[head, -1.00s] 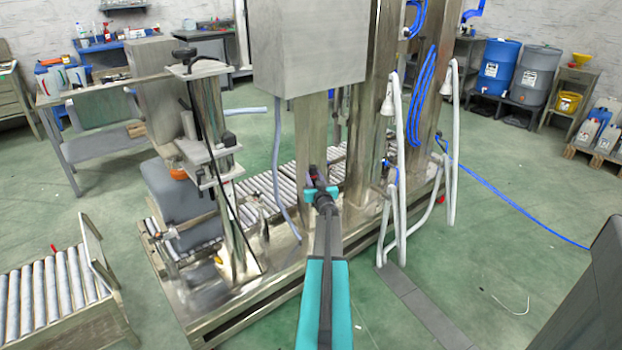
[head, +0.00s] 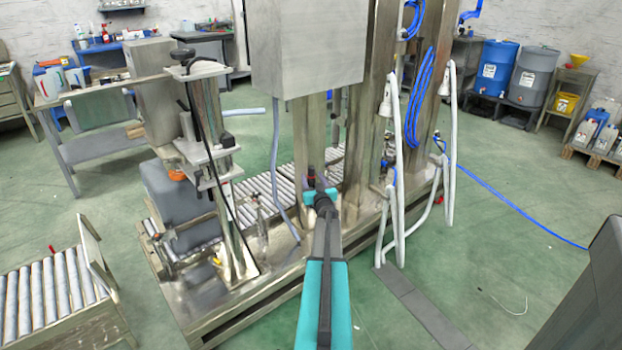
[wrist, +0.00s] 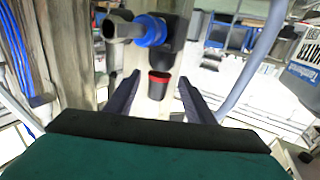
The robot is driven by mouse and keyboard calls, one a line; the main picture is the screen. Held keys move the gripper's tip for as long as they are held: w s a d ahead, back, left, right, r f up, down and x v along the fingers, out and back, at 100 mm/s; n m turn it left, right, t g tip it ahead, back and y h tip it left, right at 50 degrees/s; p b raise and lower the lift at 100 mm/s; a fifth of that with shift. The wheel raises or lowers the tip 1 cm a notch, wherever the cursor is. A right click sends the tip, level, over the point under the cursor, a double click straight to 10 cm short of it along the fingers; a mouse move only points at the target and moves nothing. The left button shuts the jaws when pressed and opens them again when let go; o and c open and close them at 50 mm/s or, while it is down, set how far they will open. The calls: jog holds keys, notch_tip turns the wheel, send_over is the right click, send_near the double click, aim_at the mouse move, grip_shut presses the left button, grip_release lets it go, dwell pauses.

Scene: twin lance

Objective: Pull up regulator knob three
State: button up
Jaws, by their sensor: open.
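A regulator knob with a red cap and black body (wrist: 159,84) shows in the wrist view, between and just beyond my fingertips. It joins a black housing with a blue ring (wrist: 153,30) and a metal fitting (wrist: 124,30). The wrist picture appears upside down. My gripper (wrist: 159,98) is open, with one dark finger on each side of the knob; I see no clear contact. In the head view, my gripper (head: 320,193) is at the metal column, close to a small red knob (head: 311,172). No number shows on the knob.
A grey cabinet (head: 307,45) hangs above my gripper. A grey hose (head: 276,170) runs down to its left. White lance hoses (head: 398,190) stand to the right. A roller conveyor (head: 265,187) passes behind. Green floor (head: 500,240) is open at the right.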

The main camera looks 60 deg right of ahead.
jog(key=v, duration=1.2)
jog(key=shift+a, duration=0.25)
dwell(0.5)
jog(key=w+a+f+n+g+y+p, duration=0.1)
jog(key=w+a+f+g+y+p, duration=0.3)
jog(key=a+f, duration=0.75)
jog(key=w+a+f+g+y, duration=0.2)
jog(key=w+a+f, duration=0.5)
jog(key=a, duration=0.7)
jog(key=s+a+f+n+g+y+p, duration=0.1)
jog(key=s+a+f, duration=0.15)
jog(key=a, duration=0.45)
jog(key=s+a+f+n+g+y+p, duration=0.1)
jog(key=a+f, duration=0.3)
jog(key=a, duration=0.2)
jog(key=s+a+f+g+y+p, duration=0.1)
jog(key=s+a+f+g, duration=0.15)
jog(key=a, duration=0.45)
jog(key=s+a+n+g+y+p, duration=0.3)
jog(key=s+a+n+g, duration=0.3)
jog(key=s+a, duration=1.6)
jog(key=a+f+g, duration=0.1)
jog(key=a, duration=0.3)
jog(key=shift+s+a+g+y, duration=0.15)
jog(key=shift+s+g+y, duration=0.2)
jog(key=shift+y, duration=0.05)
